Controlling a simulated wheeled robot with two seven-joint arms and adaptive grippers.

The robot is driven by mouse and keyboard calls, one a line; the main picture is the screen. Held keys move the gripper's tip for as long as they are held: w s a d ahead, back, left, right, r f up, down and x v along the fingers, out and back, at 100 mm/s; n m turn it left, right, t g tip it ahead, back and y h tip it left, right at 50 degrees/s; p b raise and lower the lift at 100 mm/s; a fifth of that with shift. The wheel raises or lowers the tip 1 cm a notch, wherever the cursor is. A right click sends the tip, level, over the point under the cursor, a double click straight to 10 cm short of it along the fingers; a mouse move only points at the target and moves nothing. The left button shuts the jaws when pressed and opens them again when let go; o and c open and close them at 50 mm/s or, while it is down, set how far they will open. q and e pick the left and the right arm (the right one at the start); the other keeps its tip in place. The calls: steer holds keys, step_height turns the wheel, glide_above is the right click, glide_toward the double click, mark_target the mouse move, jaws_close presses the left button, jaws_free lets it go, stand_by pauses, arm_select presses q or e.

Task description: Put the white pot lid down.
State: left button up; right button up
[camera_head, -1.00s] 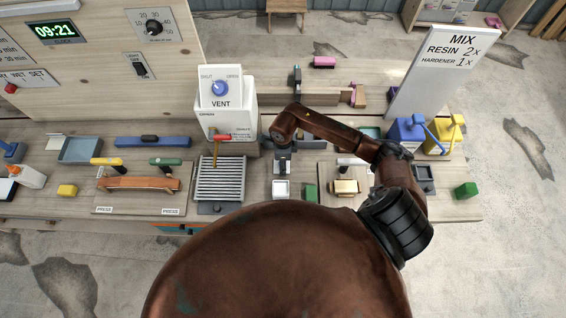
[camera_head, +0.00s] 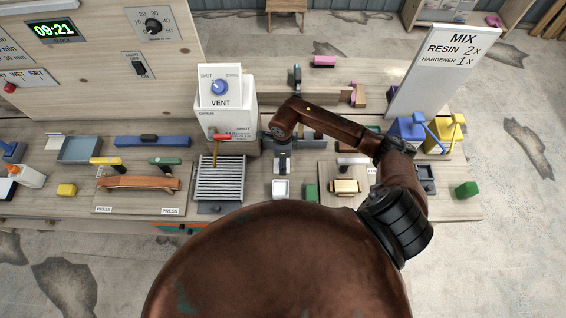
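I cannot make out the white pot lid with certainty. A small white square-rimmed container (camera_head: 281,189), perhaps the pot, stands on the bench just in front of my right gripper. My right gripper (camera_head: 283,165) points down over the bench, between the vent box and the middle board. It is small and dark here, and I cannot see whether its fingers are apart or hold anything. My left gripper is out of view.
The white vent box (camera_head: 228,118) stands close to the left of my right gripper, with a slatted grey grille (camera_head: 221,178) before it. A green block (camera_head: 311,192) and a board with a brass-coloured block (camera_head: 345,187) lie to the right. Blue (camera_head: 407,133) and yellow (camera_head: 445,134) dispensers stand farther right.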

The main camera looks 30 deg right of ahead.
step_height(320, 180, up, 10)
steer(key=b, duration=0.1)
steer(key=shift+f, duration=0.2)
steer(key=shift+s, duration=0.1)
stand_by(0.4)
